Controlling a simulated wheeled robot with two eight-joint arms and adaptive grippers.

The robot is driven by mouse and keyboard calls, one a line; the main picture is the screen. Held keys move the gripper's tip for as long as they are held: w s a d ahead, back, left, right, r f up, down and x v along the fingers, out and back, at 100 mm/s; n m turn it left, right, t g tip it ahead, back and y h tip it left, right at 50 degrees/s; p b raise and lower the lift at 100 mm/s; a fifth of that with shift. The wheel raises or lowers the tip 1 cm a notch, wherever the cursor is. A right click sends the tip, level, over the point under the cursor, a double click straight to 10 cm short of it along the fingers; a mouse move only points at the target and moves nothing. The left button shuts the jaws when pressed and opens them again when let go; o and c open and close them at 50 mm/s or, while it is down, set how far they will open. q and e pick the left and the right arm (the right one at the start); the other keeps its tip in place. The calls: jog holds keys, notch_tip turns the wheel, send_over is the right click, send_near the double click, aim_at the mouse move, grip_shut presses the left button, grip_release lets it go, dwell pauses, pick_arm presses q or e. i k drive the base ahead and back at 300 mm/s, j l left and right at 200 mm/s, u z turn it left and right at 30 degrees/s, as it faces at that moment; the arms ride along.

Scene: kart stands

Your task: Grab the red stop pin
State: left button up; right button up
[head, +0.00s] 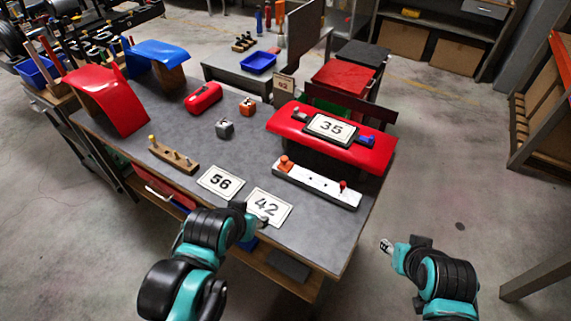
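A small red pin (342,185) stands upright near the right end of a pale bar (318,186) on the grey workbench. An orange knob (286,163) sits at the bar's left end. My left gripper (262,222) is over the card marked 42, to the left of the bar and apart from the pin. My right gripper (386,246) is off the bench's right edge, lower right of the pin. Both grippers are small in the view, and I cannot make out whether their fingers are open or shut.
Cards marked 56 (221,182) and 42 (268,206) lie near the front edge. A red panel (360,152) with a 35 plate stands behind the bar. A wooden peg block (173,155) is at left. Floor right of the bench is clear.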

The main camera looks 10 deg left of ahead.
aim_at(343, 184)
jog(key=l, duration=0.4)
jog(key=k+l, duration=0.1)
jog(key=l, duration=0.3)
jog(key=i+l, duration=0.15)
jog(key=l, duration=0.2)
jog(key=i+l+u, duration=0.1)
jog(key=i+l, duration=0.25)
jog(key=l, duration=0.3)
jog(key=i, duration=0.2)
